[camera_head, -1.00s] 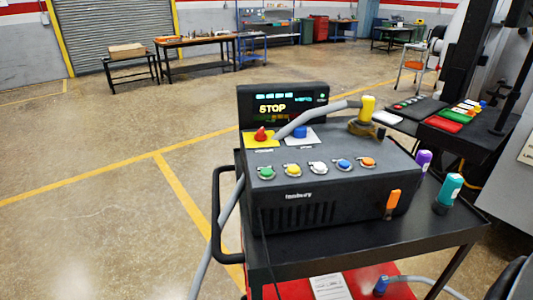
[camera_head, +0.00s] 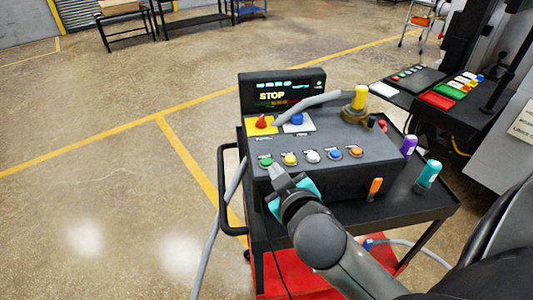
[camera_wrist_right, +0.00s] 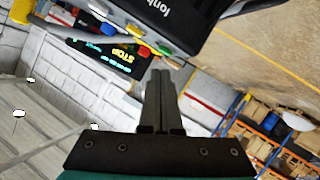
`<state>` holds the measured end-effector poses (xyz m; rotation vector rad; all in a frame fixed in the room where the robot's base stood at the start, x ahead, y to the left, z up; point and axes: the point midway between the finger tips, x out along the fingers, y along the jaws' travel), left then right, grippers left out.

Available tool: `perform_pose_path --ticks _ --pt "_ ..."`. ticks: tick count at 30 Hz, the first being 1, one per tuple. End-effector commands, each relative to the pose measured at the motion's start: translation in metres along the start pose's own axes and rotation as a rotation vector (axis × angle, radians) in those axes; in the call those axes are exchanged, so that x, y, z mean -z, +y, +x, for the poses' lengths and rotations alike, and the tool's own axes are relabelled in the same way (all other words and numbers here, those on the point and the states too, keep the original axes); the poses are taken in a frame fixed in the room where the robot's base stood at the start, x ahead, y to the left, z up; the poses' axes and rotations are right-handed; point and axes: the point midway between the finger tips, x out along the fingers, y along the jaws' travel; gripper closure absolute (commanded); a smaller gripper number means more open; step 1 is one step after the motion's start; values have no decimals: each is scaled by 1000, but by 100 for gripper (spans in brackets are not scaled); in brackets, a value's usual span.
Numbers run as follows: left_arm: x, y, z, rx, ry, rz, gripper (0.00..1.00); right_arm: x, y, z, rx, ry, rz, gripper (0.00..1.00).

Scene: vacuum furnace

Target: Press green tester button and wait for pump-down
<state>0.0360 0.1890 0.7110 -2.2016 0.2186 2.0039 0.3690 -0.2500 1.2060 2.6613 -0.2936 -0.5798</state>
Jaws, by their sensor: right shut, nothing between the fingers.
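The tester (camera_head: 330,155) is a dark box on a black cart, with a row of coloured buttons along its front. The green button (camera_head: 265,162) is at the left end of that row. The tester's display (camera_head: 282,92) reads STOP in yellow. My right gripper (camera_head: 277,172) is shut and empty, its tip just in front of and right of the green button in the head view; I cannot tell if it touches. In the right wrist view the shut fingers (camera_wrist_right: 160,85) point toward the tester, with the green button (camera_wrist_right: 166,51) just beyond the tips. My left gripper is not in view.
A purple bottle (camera_head: 409,146) and a teal bottle (camera_head: 428,174) stand on the cart's right side. The floor to the left is clear.

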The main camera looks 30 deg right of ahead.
Motion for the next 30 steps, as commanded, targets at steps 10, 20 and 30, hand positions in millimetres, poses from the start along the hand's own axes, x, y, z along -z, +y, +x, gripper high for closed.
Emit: perform_pose_path --ticks 10,20,30 --pt "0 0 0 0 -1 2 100 197 21 -43 -92 903 -379 100" --pt "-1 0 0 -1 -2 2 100 214 -59 -82 198 1308 -1093 100" --pt "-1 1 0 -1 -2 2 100 125 -28 -3 517 876 -1870 100"
